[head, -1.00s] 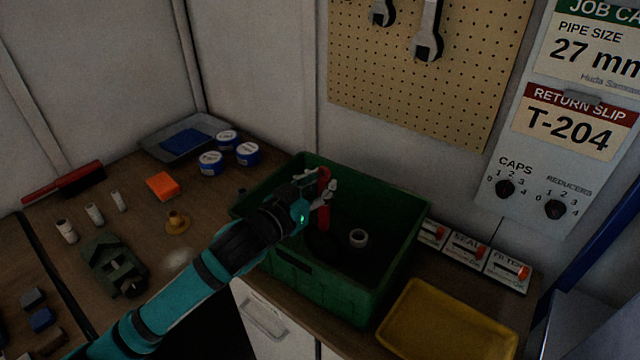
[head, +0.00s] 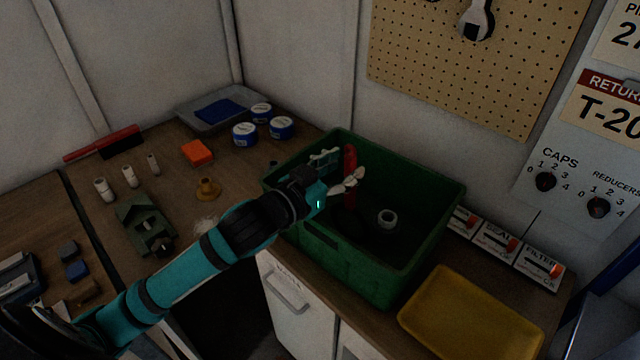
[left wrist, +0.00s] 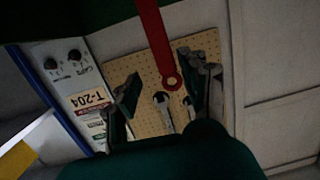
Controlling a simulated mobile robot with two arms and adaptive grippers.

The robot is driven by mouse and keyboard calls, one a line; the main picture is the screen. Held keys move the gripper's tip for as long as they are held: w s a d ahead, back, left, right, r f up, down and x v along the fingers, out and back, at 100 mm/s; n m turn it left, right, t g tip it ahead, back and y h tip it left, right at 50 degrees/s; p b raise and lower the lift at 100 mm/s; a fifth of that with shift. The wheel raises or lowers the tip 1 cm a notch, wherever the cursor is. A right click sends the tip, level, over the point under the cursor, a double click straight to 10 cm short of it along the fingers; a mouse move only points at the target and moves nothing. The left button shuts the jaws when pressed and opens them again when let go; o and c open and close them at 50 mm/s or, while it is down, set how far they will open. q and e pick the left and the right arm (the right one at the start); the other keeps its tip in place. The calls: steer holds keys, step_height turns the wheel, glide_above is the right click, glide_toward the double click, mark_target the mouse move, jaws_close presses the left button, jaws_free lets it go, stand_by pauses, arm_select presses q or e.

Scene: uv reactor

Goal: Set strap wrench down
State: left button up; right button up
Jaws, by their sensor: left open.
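The strap wrench shows as a red handle (head: 350,160) standing up inside the green bin (head: 402,262), near its back left wall. Its lower part is dark and I cannot make out the strap. My left gripper (head: 338,170) is open over the bin, with its fingers spread on either side of the handle. In the left wrist view the red handle (left wrist: 154,35), with a ring at its end, lies between the open fingers (left wrist: 160,80). I cannot tell whether a finger touches it. My right gripper is not in view.
A pale ring-shaped fitting (head: 387,219) lies in the bin. A yellow tray (head: 470,318) is at the front right, beside labelled boxes (head: 495,240). Blue-and-white tins (head: 245,134), an orange block (head: 197,152) and a brass fitting (head: 207,188) stand left of the bin.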

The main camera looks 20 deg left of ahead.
arm_select(q)
steer(key=p+v, duration=0.2)
steer(key=v, duration=0.6)
steer(key=shift+s, duration=0.1)
